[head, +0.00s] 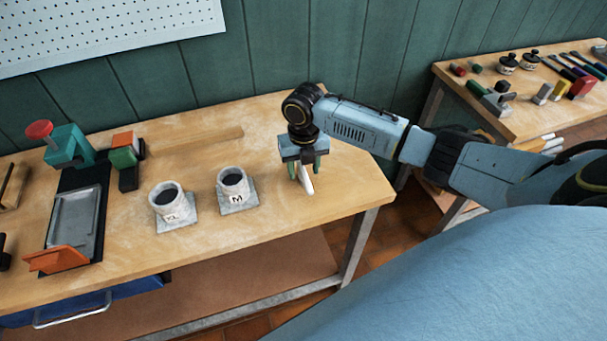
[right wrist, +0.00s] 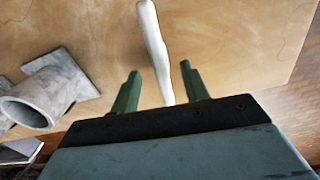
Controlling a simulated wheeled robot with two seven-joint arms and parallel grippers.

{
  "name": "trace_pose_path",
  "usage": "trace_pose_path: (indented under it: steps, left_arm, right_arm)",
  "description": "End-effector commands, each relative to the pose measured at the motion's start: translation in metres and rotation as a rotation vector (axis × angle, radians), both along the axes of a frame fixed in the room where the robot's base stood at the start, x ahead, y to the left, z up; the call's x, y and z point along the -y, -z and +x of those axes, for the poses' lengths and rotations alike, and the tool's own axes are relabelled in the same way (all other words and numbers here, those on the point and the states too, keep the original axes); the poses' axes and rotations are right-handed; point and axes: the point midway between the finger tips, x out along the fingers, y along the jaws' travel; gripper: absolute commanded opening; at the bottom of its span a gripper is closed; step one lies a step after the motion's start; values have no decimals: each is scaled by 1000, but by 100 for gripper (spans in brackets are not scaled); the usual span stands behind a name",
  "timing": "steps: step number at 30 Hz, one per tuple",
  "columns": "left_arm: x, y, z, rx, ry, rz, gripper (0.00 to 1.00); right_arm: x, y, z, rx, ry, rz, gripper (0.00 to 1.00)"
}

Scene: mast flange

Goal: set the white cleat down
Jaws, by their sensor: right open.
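The white cleat (head: 307,182) is a slim white piece at the right part of the wooden bench (head: 345,196). It appears to touch the bench top, though its lower contact is hard to make out. In the right wrist view the cleat (right wrist: 152,40) runs from between the fingers out past their tips. My right gripper (head: 305,172) points down over it. Its green fingers (right wrist: 160,72) are open, one on each side of the cleat, with a visible gap to both. My left gripper is not in view.
Two grey flanged cups, one labelled XL (head: 172,211) and one labelled M (head: 234,190), stand left of the cleat. Further left are a grey tray (head: 74,218) and a teal press with a red knob (head: 66,146). The bench's right end is clear.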

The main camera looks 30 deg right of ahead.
Motion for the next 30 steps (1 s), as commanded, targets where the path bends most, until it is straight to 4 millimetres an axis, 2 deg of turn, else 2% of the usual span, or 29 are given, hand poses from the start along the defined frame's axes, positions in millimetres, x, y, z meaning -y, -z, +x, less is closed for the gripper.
trace_pose_path:
  steps: [3,6,14,24,30]
  left_arm:
    - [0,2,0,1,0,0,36]
    - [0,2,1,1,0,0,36]
    - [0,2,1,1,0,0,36]
    - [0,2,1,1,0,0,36]
    - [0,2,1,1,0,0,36]
  right_arm:
    - [2,19,1,-3,1,0,45]
    - [2,27,1,-1,1,0,45]
    - [2,29,1,1,0,0,45]
    - [2,29,1,1,0,0,2]
    - [2,29,2,1,0,0,0]
